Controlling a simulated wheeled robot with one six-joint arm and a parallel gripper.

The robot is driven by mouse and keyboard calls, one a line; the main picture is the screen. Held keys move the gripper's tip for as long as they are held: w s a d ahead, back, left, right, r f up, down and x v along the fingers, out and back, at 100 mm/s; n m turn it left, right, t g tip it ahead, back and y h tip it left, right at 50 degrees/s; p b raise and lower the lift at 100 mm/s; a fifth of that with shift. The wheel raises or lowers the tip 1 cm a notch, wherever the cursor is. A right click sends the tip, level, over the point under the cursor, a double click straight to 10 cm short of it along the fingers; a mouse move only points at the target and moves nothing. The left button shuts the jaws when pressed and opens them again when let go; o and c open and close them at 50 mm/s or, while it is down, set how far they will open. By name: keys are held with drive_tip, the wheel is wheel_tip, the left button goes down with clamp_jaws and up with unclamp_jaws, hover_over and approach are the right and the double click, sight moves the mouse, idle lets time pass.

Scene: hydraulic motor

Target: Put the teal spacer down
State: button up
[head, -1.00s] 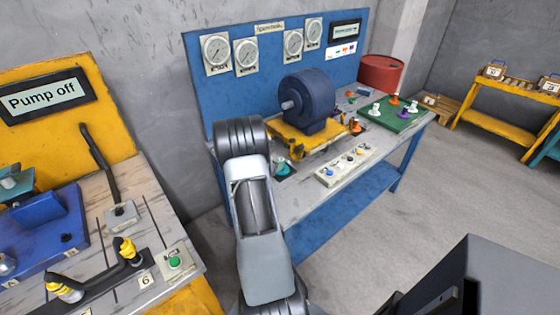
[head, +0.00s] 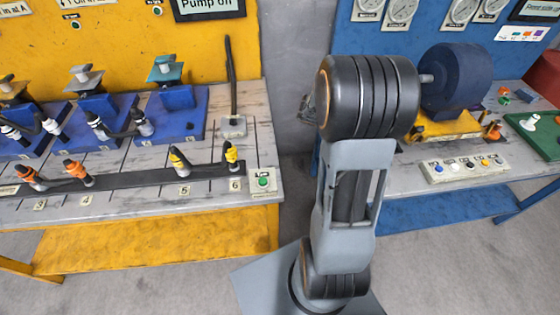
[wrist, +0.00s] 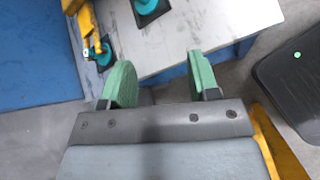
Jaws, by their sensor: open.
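In the wrist view, a teal round piece (wrist: 149,4) lies on a black square pad on the grey bench top, cut by the top edge. A second teal piece (wrist: 97,51) sits on another dark pad at the upper left, beside a yellow part. I cannot tell which is the spacer. My gripper (wrist: 158,62) is open, its green fingers apart with nothing between them. It is apart from both teal pieces, over the bench's near edge. In the head view my arm hides the pads, and the gripper cannot be made out clearly.
The blue bench holds a dark motor (head: 455,77) on a yellow base and a button panel (head: 465,168). The yellow bench (head: 150,245) at left carries blue blocks, a lever (head: 229,85) and hose fittings. A floor gap lies between the benches.

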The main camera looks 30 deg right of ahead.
drive_tip(key=s+a+r+m+t+y, duration=0.1)
drive_tip(key=s+a+r+m+y, duration=0.1)
drive_tip(key=a, duration=0.7)
drive_tip(key=s+a+r+m+t+y, duration=0.2)
drive_tip(key=a+m+y, duration=0.2)
drive_tip(key=a, duration=0.6)
drive_tip(key=s+a+r+m+t+y, duration=0.1)
drive_tip(key=a+m+y, duration=0.3)
drive_tip(key=a, duration=0.5)
drive_tip(key=shift+s+a+r+t+y, duration=0.2)
drive_tip(key=shift+s+r+t+y, duration=0.1)
drive_tip(key=shift+s+r+t, duration=0.15)
